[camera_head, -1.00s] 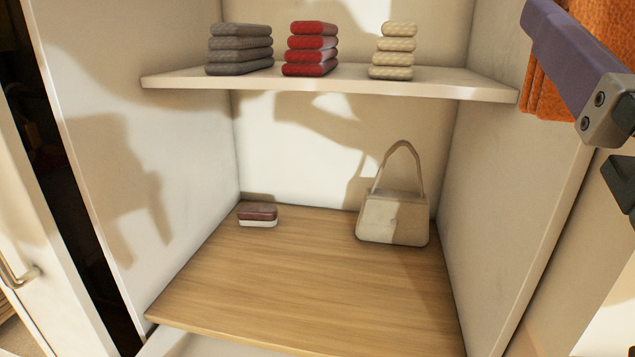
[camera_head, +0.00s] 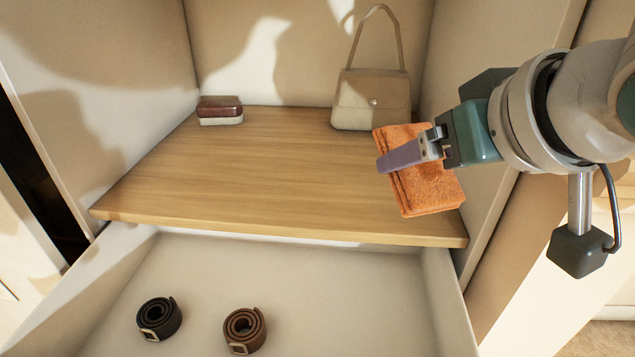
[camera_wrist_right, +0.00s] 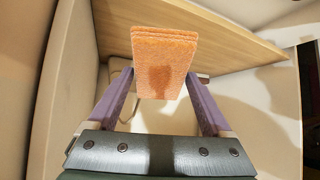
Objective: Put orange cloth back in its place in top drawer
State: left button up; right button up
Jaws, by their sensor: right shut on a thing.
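The orange cloth (camera_head: 432,196) is a folded, towel-like bundle. My right gripper (camera_head: 402,158) is shut on it, one purple finger across its face, and holds it in front of the wooden shelf board's right side. The cloth shows in the right wrist view (camera_wrist_right: 165,48) between the two purple fingers. Below the board, an open drawer (camera_head: 330,290) with pale walls holds a rolled black belt (camera_head: 160,318) and a rolled brown belt (camera_head: 245,330). The drawer floor right of the brown belt is bare. The drawer's near edge is out of view. My left gripper is not in view.
The wooden board (camera_head: 270,180) sits above and behind the drawer. On it stand a beige handbag (camera_head: 370,100), just behind the cloth, and a small dark red and white box (camera_head: 220,111). The cabinet's right wall (camera_head: 490,90) is close to my right gripper.

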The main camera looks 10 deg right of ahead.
notch_tip(320, 180, down, 7)
jog(key=a+n+g+y+b, duration=0.1)
jog(key=a+n+g+b, duration=0.1)
jog(key=g+b, duration=0.15)
jog(key=n+g+b, duration=0.3)
jog(key=b, duration=0.7)
send_over(353, 344)
jog(key=s, duration=0.1)
jog(key=shift+y, duration=0.3)
jog(key=f, duration=1.8)
jog(key=shift+s+d+f, duration=0.1)
jog(key=shift+d+f, duration=0.2)
jog(key=shift+d, duration=0.1)
notch_tip(353, 344, down, 4)
jog(key=shift+b, duration=1)
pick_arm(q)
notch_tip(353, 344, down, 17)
pick_arm(e)
jog(key=shift+r, duration=0.1)
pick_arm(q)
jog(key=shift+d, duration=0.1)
pick_arm(e)
jog(key=o, duration=1)
